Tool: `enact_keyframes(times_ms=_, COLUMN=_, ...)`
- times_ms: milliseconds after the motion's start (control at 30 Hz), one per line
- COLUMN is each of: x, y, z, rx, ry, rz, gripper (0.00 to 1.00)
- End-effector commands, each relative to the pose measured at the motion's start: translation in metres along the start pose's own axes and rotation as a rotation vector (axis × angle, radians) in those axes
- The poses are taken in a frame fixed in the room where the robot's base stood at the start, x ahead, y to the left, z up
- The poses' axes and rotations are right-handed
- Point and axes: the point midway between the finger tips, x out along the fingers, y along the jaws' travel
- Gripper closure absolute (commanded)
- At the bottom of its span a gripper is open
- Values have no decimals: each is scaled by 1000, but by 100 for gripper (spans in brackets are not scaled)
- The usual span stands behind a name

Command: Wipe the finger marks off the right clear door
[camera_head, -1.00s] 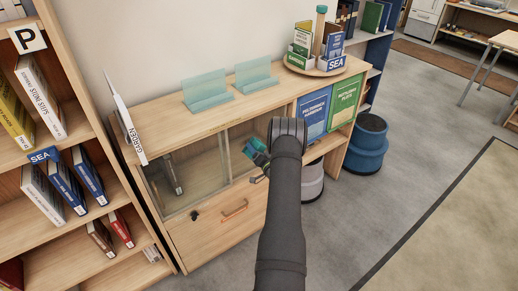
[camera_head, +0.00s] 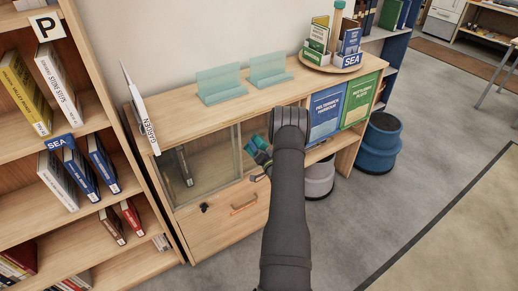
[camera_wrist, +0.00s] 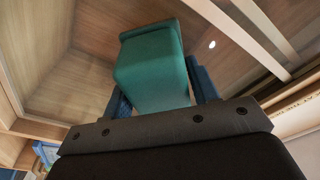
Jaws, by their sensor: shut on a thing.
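A wooden cabinet (camera_head: 222,112) stands against the wall with clear panes in its upper front. The left clear door (camera_head: 208,160) shows a dark item behind it. The right clear door (camera_head: 250,130) is largely hidden by my arm, and I cannot make out finger marks on it. My gripper (camera_head: 262,158) is shut on a teal block-like wiper (camera_head: 252,143) in front of the right door. In the wrist view my gripper's blue fingers (camera_wrist: 160,90) flank the teal wiper (camera_wrist: 150,62). I cannot tell whether the wiper touches the pane.
Two clear stands (camera_head: 220,85) and a round tray (camera_head: 333,68) of booklets sit on the cabinet top. A GARDEN sign (camera_head: 143,118) leans at its left end. A wooden drawer (camera_head: 215,228) lies below the doors. A bookshelf (camera_head: 90,200) borders the left; stools (camera_head: 378,145) stand right.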

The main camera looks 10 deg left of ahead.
Motion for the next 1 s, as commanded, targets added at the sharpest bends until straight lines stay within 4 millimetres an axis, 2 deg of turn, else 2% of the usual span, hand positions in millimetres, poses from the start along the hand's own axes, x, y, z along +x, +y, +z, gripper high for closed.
enact_keyframes(times_ms=233, x=0, y=-4, z=-8, rx=0, ry=1, rz=0, gripper=71)
enact_keyframes(times_ms=600, x=5, y=18, z=-29, rx=-2, ry=2, rz=0, gripper=71)
enact_keyframes(times_ms=1000, x=8, y=31, z=-44, rx=-3, ry=4, rz=-2, gripper=71)
